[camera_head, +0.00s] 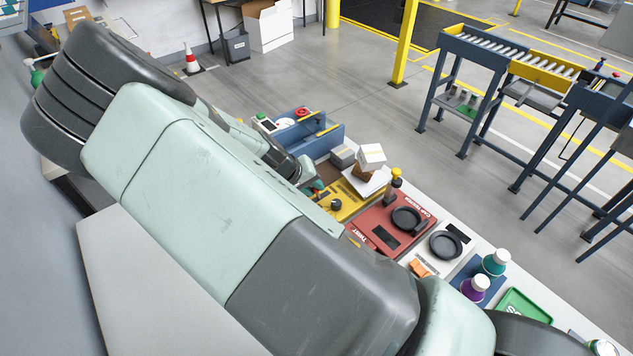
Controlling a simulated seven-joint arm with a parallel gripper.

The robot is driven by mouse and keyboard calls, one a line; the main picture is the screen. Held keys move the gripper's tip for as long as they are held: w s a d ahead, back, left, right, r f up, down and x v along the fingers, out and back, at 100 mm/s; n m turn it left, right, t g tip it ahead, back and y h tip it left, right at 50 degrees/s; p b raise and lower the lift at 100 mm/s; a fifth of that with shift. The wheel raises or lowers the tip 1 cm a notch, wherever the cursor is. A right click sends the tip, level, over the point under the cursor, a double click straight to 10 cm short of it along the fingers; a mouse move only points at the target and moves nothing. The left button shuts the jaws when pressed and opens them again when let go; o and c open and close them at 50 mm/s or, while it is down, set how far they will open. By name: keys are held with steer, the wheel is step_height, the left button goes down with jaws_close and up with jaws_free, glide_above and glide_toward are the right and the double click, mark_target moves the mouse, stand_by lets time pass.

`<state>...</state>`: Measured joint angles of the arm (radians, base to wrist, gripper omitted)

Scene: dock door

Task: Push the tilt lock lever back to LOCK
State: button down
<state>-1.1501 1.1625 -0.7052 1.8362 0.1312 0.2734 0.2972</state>
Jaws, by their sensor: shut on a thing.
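I cannot make out the tilt lock lever or any LOCK marking in the head view. A yellow panel (349,211) with a small black knob (336,204) and a teal part (318,187) shows partly behind my arm. I cannot tell whether either part belongs to the lever. My large pale green and dark grey arm crosses the foreground. Its far section reaches the bench near the yellow panel's left end. The gripper's fingers are hidden, and what they touch does not show.
The bench holds a red panel (378,243) with a black round handle (406,219), a white panel with a black ring (446,244), teal (495,263) and purple (475,288) bottles, a green tray (523,308), boxes (371,158) and a blue fixture (325,139).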

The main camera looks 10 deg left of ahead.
steer(key=shift+s+a+f+t+h, duration=0.15)
steer(key=shift+s+a+t+h, duration=0.1)
steer(key=shift+t+h, duration=0.15)
steer(key=shift+s, duration=0.1)
steer(key=c, duration=1)
jaws_free()
steer(key=shift+a, duration=0.1)
steer(key=v, duration=1)
steer(key=shift+s+r, duration=0.2)
steer(key=shift+r, duration=0.1)
steer(key=shift+a, duration=0.1)
